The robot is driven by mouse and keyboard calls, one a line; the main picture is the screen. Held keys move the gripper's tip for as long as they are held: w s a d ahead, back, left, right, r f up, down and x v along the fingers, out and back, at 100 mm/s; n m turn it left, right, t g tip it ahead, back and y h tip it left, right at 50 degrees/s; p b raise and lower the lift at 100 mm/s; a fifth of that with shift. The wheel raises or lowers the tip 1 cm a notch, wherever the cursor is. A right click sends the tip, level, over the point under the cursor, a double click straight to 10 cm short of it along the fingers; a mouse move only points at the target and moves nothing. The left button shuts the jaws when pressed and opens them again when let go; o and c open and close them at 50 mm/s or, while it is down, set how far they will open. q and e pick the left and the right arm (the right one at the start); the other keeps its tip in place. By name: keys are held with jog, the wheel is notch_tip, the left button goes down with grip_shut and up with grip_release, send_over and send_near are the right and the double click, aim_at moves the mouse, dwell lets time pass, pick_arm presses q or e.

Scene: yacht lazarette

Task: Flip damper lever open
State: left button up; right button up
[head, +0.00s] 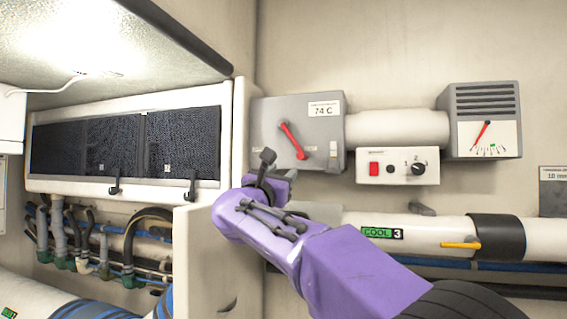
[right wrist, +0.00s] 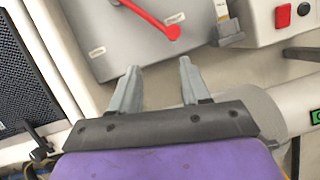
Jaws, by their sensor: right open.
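A red lever (head: 293,141) is on the front of a grey box (head: 265,128) marked 74 C on the back wall. It slants from upper left to lower right. In the right wrist view the red lever (right wrist: 150,19) runs to a round end on the box face, beyond my fingertips. A yellow handle (head: 461,245) lies level on the white COOL 3 pipe. My left gripper is out of view.
A white switch panel (head: 397,167) with a red switch and a knob is right of the box. A gauge housing (head: 484,121) joins the box by a thick white duct (head: 397,128). A cabinet with dark mesh panels (head: 130,142) and pipes below it fill the left.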

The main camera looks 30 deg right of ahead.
aim_at(299, 158)
jog(key=s+d+r+p, duration=0.1)
jog(key=d+r+p, duration=0.4)
jog(key=d+r, duration=0.1)
jog(key=w, duration=0.1)
jog(key=w+d+f+p, duration=0.1)
jog(key=w, duration=0.1)
jog(key=w+d+f, duration=0.1)
jog(key=shift+w+p, duration=0.3)
jog(key=shift+p, duration=0.05)
jog(key=shift+s+r, duration=0.2)
jog(key=shift+s, duration=0.2)
jog(key=shift+c, duration=0.3)
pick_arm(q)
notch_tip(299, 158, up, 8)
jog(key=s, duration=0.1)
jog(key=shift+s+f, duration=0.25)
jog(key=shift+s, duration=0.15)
pick_arm(e)
jog(key=shift+s+a+r, duration=0.25)
jog(key=shift+s, duration=0.1)
grip_shut()
